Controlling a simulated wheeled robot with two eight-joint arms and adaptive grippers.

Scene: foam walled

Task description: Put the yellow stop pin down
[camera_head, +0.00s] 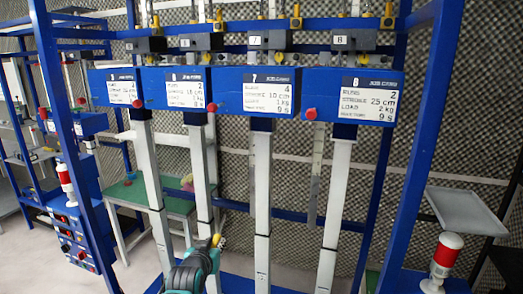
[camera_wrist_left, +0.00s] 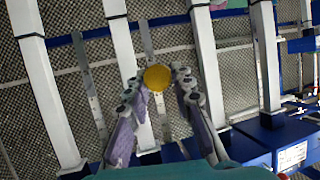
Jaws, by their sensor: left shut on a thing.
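My left gripper (camera_head: 211,246) is low in front of the rack's white columns in the head view. It is shut on the yellow stop pin (camera_head: 221,243), of which only a small part shows there. In the left wrist view the pin's round yellow head (camera_wrist_left: 157,77) sits between the tips of the two grey-purple fingers of my left gripper (camera_wrist_left: 160,84). The fingers hide the rest of the pin. A white column stands behind it, with a gap I cannot judge. My right gripper is not in view.
A blue rack carries labelled blue boxes, including number 7 (camera_head: 269,92) and number 8 (camera_head: 350,96), above white columns. A grey tilted tray (camera_head: 466,210) and a red-white lamp (camera_head: 447,250) are at right. A green-topped table (camera_head: 150,192) stands behind. Pale floor is at lower left.

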